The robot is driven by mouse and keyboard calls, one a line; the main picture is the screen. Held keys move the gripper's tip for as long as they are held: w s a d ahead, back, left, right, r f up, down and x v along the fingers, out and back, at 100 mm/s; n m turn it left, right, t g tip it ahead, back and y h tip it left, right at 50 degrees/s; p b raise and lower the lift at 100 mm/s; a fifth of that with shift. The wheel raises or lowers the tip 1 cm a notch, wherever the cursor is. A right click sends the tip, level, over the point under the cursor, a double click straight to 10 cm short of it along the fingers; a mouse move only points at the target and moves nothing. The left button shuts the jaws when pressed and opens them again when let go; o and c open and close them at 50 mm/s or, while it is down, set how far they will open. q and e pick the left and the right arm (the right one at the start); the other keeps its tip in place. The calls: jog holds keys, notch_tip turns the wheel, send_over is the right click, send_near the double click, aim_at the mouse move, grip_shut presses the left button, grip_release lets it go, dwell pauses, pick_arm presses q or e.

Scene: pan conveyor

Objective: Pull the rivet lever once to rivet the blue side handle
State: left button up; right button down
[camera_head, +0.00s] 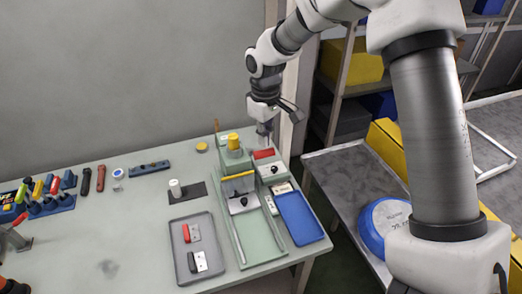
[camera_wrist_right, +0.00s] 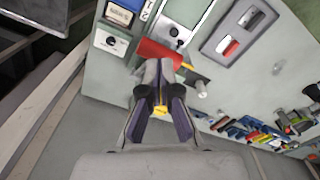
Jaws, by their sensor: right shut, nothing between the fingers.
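The riveting station (camera_head: 246,222) is a pale green fixture on the bench, with a yellow knob (camera_head: 233,141) and a yellow bar (camera_head: 238,184). A red block or grip (camera_head: 264,154) sits at its back right; I cannot tell whether it is the rivet lever. My right gripper (camera_head: 266,134) is shut and empty just above this red part. In the right wrist view the closed fingertips (camera_wrist_right: 160,66) overlap the red part (camera_wrist_right: 152,52); contact is unclear. I cannot make out the blue side handle with certainty.
A grey tray (camera_head: 179,252) holds red and white-black pieces. A blue tray (camera_head: 299,218) lies right of the station. A blue-rimmed pan (camera_head: 370,232) stands on the conveyor at right. Several tools and a blue rack (camera_head: 50,206) lie at the bench's left.

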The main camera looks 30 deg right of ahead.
aim_at(266, 155)
jog(key=shift+w+f, duration=0.1)
jog(key=shift+w, duration=0.1)
jog(key=shift+f, duration=0.1)
jog(key=shift+s+f+b, duration=0.25)
jog(key=shift+f+b, duration=0.05)
jog(key=shift+f, duration=0.2)
jog(key=shift+s+a+f+b, duration=0.15)
jog(key=shift+f+b, duration=0.35)
jog(key=shift+f, duration=0.7)
jog(key=shift+s+f+b, duration=0.25)
jog(key=shift+f+b, duration=0.25)
jog(key=shift+f, duration=0.7)
jog(key=shift+s+a+f+b, duration=0.1)
jog(key=shift+s+f+b, duration=0.35)
jog(key=shift+f, duration=0.4)
jog(key=shift+s+a+f+b, duration=0.1)
jog(key=shift+s+f+b, duration=0.2)
jog(key=shift+f+b, duration=0.35)
jog(key=shift+s+a+f+b, duration=0.1)
jog(key=shift+s+f+b, duration=0.25)
jog(key=shift+f, duration=0.65)
